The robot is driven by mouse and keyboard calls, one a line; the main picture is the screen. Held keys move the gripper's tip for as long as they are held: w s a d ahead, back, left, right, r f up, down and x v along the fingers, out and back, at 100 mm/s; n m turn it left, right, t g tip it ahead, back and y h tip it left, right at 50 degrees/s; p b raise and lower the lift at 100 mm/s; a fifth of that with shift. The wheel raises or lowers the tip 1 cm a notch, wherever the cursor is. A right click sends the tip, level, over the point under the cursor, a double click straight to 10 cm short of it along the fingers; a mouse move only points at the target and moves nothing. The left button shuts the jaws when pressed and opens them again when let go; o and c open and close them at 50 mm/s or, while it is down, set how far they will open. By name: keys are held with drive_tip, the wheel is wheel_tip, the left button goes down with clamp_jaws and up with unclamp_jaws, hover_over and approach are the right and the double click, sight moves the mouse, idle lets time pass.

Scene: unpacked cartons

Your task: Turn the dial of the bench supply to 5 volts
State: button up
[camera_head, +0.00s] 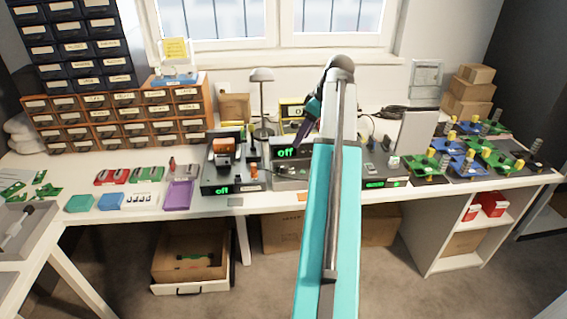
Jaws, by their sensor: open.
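A dark grey bench unit (289,171) stands near the middle of the bench, its green display reading "off". It looks like the bench supply; its dial is too small to make out clearly. A second dark unit (232,177) to its left also reads "off" and has an orange and grey device on top. My arm reaches up from the bottom and bends down at the top. My gripper (301,139) is open and appears empty, over or just behind the right part of the middle unit. Its fingertips are small and partly unclear, and I see no contact with a dial.
My arm hides part of the bench right of the middle unit. A unit with a green display (382,184) stands there. Behind are a lamp (262,100) and a yellow-fronted unit (291,112). A purple tray (180,194) lies left; green and blue boards (462,160) lie right.

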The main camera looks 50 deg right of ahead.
drive_tip(key=shift+w, duration=0.1)
approach(284, 166)
drive_tip(key=x, duration=0.8)
drive_tip(key=shift+f, duration=0.1)
idle(0.3)
drive_tip(key=c, duration=1)
drive_tip(key=shift+c, duration=0.2)
